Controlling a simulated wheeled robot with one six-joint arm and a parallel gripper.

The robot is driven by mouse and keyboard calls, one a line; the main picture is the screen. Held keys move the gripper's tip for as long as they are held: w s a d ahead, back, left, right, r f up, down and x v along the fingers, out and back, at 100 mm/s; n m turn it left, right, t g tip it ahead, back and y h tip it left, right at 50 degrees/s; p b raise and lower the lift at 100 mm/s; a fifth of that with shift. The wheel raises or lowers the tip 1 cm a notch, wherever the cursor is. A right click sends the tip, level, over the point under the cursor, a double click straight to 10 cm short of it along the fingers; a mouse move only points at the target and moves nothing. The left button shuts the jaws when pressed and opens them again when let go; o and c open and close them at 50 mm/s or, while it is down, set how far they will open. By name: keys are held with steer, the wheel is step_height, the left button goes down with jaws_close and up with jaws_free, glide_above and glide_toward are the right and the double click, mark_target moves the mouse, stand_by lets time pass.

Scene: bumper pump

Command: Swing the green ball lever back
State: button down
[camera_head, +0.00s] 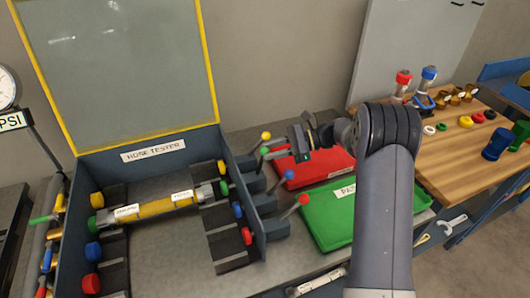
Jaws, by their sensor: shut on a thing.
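The hose tester (152,150) is a dark box with a raised clear lid in a yellow frame. Ball levers stand along its right side: yellow (266,135), green (264,151), blue (288,174) and red (303,199). My gripper (272,152) reaches in from the right at the green ball lever. It is shut on that lever, with the green ball showing at the fingertips. The fingers partly hide the lever's rod.
A red tray (318,166) and a green tray (330,214) lie right of the levers, under and beside my arm. A wooden bench (455,153) with fittings and coloured rings is at right. The yellow and blue levers stand close to my gripper.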

steer(key=shift+w+d+f+b, duration=0.25)
steer(key=shift+d+f+b, duration=0.05)
steer(key=shift+d+f, duration=0.3)
steer(key=shift+w+d+f+b, duration=0.25)
steer(key=shift+d+f, duration=0.3)
steer(key=shift+f, duration=0.05)
steer(key=shift+w+d+f+b, duration=0.25)
steer(key=shift+d+f+b, duration=0.05)
steer(key=shift+d+f, duration=0.3)
steer(key=shift+f, duration=0.3)
steer(key=c, duration=1.6)
jaws_free()
steer(key=o, duration=0.3)
steer(key=shift+a, duration=0.1)
steer(key=shift+o, duration=0.7)
steer(key=shift+r, duration=0.25)
steer(key=shift+w, duration=0.1)
